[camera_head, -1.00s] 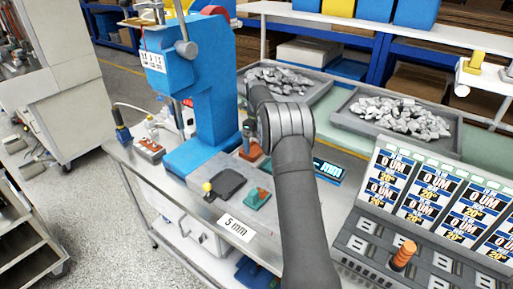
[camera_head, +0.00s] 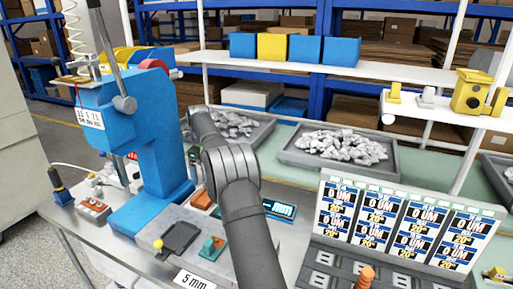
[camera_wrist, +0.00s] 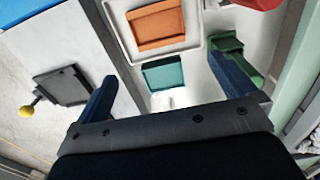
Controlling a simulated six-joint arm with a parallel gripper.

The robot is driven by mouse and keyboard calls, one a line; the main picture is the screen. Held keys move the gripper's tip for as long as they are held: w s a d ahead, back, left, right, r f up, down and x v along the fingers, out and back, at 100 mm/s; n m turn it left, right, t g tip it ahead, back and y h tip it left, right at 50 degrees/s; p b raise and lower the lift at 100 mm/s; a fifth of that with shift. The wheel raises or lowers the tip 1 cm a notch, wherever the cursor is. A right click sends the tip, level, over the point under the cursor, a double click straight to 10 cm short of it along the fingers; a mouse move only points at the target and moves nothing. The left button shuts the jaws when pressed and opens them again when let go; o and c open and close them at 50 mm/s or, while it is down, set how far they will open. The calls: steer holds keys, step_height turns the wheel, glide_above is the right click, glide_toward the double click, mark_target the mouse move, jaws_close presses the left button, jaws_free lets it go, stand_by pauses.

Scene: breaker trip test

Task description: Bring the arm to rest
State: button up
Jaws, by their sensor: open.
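My grey arm rises from the bottom of the head view and bends at its elbow near the blue machine (camera_head: 150,150). The gripper is hidden from the head view. In the wrist view, my gripper (camera_wrist: 163,70) is open, with its two blue fingers wide apart and nothing held between them. Beyond the fingers lie an orange square piece (camera_wrist: 156,26) in a white surround and a teal square piece (camera_wrist: 163,75). A green block (camera_wrist: 226,50) shows close by the right finger; I cannot tell whether they touch.
A dark plate (camera_head: 181,238) and a yellow knob (camera_head: 158,244) lie left of my arm. A sloped panel of labelled cards (camera_head: 400,220) stands at right. Grey bins of metal parts (camera_head: 335,146) stand behind. Open air shows above the bins.

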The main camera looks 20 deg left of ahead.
step_height(320, 180, down, 12)
steer(key=shift+f, duration=0.1)
steer(key=shift+r, duration=2.25)
